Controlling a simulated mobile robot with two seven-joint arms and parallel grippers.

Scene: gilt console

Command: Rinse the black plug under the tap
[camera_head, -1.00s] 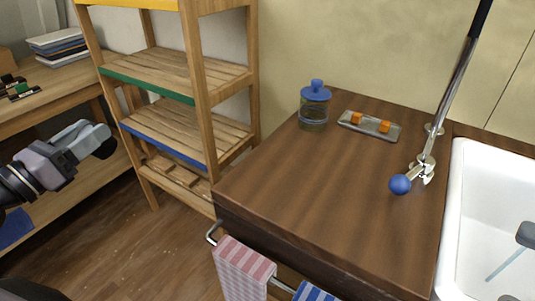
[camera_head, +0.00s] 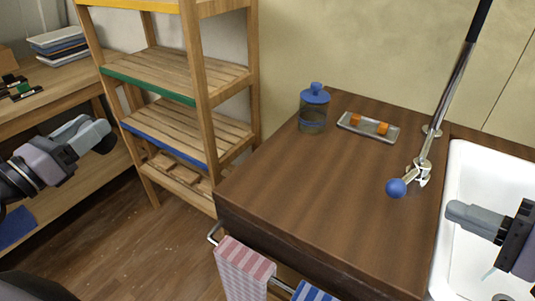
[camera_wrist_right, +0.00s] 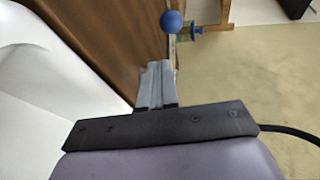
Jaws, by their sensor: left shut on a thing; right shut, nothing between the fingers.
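My left gripper (camera_head: 98,133) is at the left of the head view, away from the sink. It is shut on a small dark thing (camera_head: 105,146) at its fingertips, likely the black plug, mostly hidden by the fingers. The tap (camera_head: 424,160) has a tall metal pipe and a lever with a blue knob (camera_head: 396,188). My right gripper (camera_head: 455,209) is shut and empty over the white sink's left side, right of the knob and apart from it. In the right wrist view its fingers (camera_wrist_right: 157,82) point toward the knob (camera_wrist_right: 171,21).
The white sink (camera_head: 459,160) is at the right; a thin pale blue streak in it (camera_head: 490,273) may be water. A jar with a blue lid (camera_head: 314,108) and a dish (camera_head: 350,126) with orange pieces stand on the counter (camera_head: 310,185). Towels (camera_head: 244,270) hang in front.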

